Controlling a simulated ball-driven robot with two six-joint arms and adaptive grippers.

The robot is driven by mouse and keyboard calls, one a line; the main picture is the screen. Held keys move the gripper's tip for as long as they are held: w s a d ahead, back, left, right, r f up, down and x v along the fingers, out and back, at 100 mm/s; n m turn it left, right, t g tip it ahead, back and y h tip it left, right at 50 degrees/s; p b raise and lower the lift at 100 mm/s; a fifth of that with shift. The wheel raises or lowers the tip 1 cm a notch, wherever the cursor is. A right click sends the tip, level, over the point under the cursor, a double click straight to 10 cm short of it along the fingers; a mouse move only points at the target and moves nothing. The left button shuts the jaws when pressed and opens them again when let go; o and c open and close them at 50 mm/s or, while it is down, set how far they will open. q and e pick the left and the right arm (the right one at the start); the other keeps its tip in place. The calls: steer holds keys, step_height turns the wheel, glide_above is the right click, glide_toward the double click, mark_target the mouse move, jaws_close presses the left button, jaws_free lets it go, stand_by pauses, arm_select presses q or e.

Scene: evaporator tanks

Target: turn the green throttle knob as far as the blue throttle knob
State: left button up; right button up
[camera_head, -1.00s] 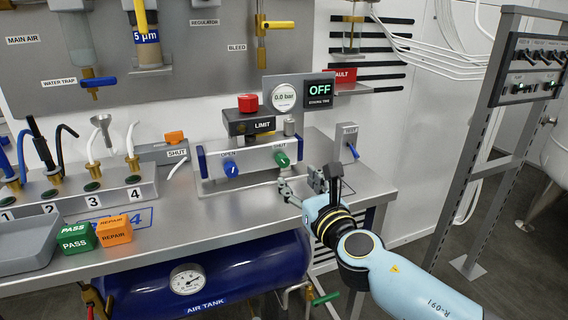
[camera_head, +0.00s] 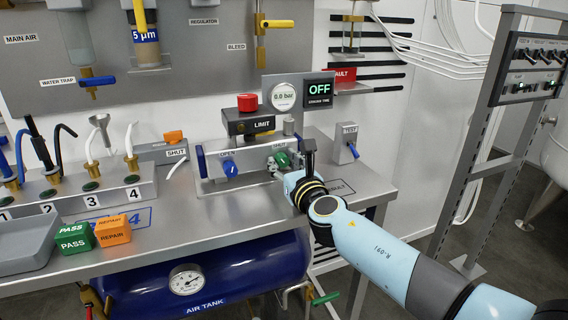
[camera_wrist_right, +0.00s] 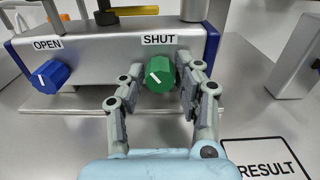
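The green throttle knob (camera_head: 282,158) is on the front of the grey block under the SHUT label. It also shows in the right wrist view (camera_wrist_right: 161,72), with a slanted white mark. The blue throttle knob (camera_head: 230,168) is at the block's left under OPEN; in the right wrist view (camera_wrist_right: 49,75) its white mark is also slanted. My right gripper (camera_head: 281,167) is at the green knob. In the right wrist view its fingers (camera_wrist_right: 159,85) stand apart, one on each side of the green knob; I cannot tell whether the right finger touches it. My left gripper is not in view.
The grey throttle block (camera_head: 252,166) stands on the steel bench (camera_head: 215,210). A small box with a blue lever (camera_head: 353,150) stands right of it. A LIMIT unit with a red button (camera_head: 247,102) is behind. Green and orange blocks (camera_head: 113,231) sit at the left.

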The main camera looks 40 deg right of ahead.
jaws_close()
steer(key=m+b, duration=0.1)
steer(key=m, duration=0.3)
steer(key=shift+f+b, duration=0.1)
steer(key=shift+b, duration=0.3)
steer(key=m+b, duration=0.2)
steer(key=m, duration=0.3)
steer(key=shift+m, duration=0.4)
steer(key=shift+o, duration=2.3)
jaws_free()
